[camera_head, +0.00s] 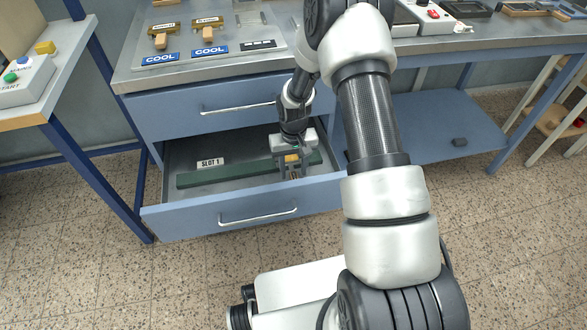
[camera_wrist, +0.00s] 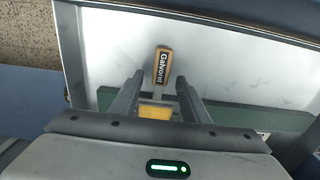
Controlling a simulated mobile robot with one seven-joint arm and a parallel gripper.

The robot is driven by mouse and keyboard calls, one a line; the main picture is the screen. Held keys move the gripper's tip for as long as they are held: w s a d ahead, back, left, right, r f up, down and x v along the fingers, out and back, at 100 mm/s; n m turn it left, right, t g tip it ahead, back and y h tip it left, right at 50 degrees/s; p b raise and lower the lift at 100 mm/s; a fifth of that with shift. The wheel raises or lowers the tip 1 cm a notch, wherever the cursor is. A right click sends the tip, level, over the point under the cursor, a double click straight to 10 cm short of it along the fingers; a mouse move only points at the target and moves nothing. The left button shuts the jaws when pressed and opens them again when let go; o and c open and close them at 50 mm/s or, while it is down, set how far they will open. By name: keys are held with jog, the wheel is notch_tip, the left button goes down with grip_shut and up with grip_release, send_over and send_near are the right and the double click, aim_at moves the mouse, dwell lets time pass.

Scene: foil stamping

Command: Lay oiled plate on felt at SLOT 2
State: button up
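The plate is a brass block (camera_wrist: 155,113) with a wooden handle (camera_wrist: 162,68) labelled "Galvoret". My gripper (camera_head: 291,170) is down inside the open drawer, at the right part of the green felt strip (camera_head: 225,176). Its two fingers (camera_wrist: 160,84) stand close on either side of the brass block and look shut on it. The handle points toward the drawer front. The block appears over the felt (camera_wrist: 232,118); I cannot tell whether it touches. The "SLOT 1" label (camera_head: 210,162) shows at the left of the drawer. A SLOT 2 label is not readable, as my gripper covers that area.
The bench top (camera_head: 135,79) above holds two similar handled plates (camera_head: 165,36) by blue "COOL" labels (camera_head: 209,50). The left part of the felt is bare. A start button box (camera_head: 22,80) stands at the left.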

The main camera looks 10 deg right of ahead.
notch_tip(320, 180, up, 17)
jog(key=p, duration=0.4)
jog(key=shift+r, duration=0.2)
dwell(0.3)
jog(key=s+r+t, duration=0.1)
jog(key=s+r, duration=0.3)
jog(key=r, duration=0.5)
jog(key=s+r+t, duration=0.2)
jog(key=s+r, duration=0.2)
jog(key=r, duration=0.6)
jog(key=s+r+t, duration=0.1)
jog(key=s+r, duration=0.3)
jog(key=s, duration=0.4)
jog(key=s+r+t, duration=0.2)
jog(key=s+r, duration=0.3)
jog(key=s, duration=0.4)
notch_tip(320, 180, up, 21)
jog(key=p, duration=2.2)
jog(key=shift+r, duration=0.15)
